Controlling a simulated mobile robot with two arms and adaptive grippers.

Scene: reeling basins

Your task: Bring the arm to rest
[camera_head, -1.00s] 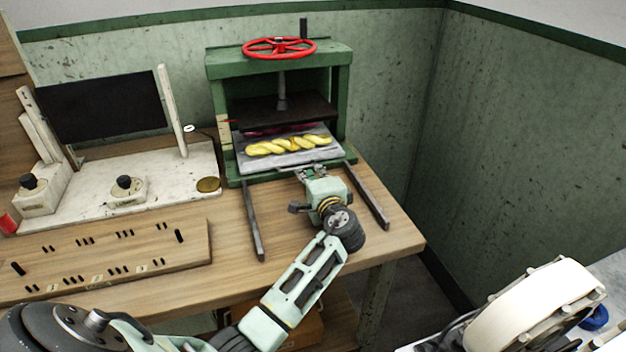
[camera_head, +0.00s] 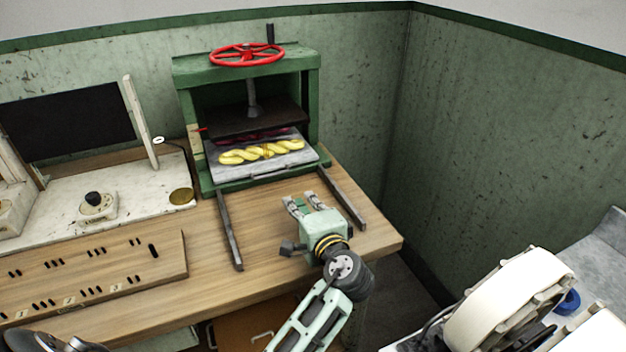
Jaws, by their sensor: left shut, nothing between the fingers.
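My left arm comes in from the bottom, and its left gripper (camera_head: 306,200) is shut and empty. It hangs over the wooden table (camera_head: 190,285), between two dark rails and in front of the green press, apart from the press's grey tray (camera_head: 225,171). A yellow twisted skein (camera_head: 240,156) lies on the tray, with something dark red behind it, partly hidden under the dark press plate (camera_head: 225,122). My right gripper is not in view.
The green press (camera_head: 186,95) has a red handwheel (camera_head: 246,55). Dark rails (camera_head: 229,230) and (camera_head: 342,196) run forward from it. At left are a white board (camera_head: 145,190) and a slotted wooden panel (camera_head: 115,262). A white wheel-like machine (camera_head: 510,300) stands lower right. Green walls close the back and right.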

